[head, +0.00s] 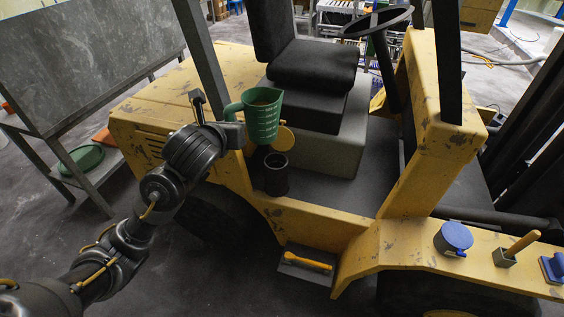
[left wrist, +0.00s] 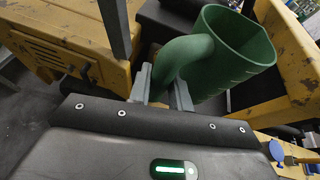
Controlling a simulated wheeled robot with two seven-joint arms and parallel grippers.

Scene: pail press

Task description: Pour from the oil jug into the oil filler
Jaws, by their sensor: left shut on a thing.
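The green oil jug (head: 262,117) with white markings is held up in the head view, roughly upright, with brownish liquid showing at its top. My left gripper (head: 233,128) is shut on its handle; the jug and handle also show in the left wrist view (left wrist: 222,62). The oil filler (head: 276,175) is a dark open cylinder on the yellow vehicle, below and slightly right of the jug, apart from it. A yellow round cap (head: 284,138) stands tilted up behind the filler. My right gripper is not in view.
The black seat (head: 312,65) and steering column stand behind the filler. A yellow-handled tool (head: 307,261) lies on the step below. A blue-lidded container (head: 453,238) and a wooden-handled tool (head: 522,243) sit on the right fender. A bench with a green pan (head: 82,160) is at left.

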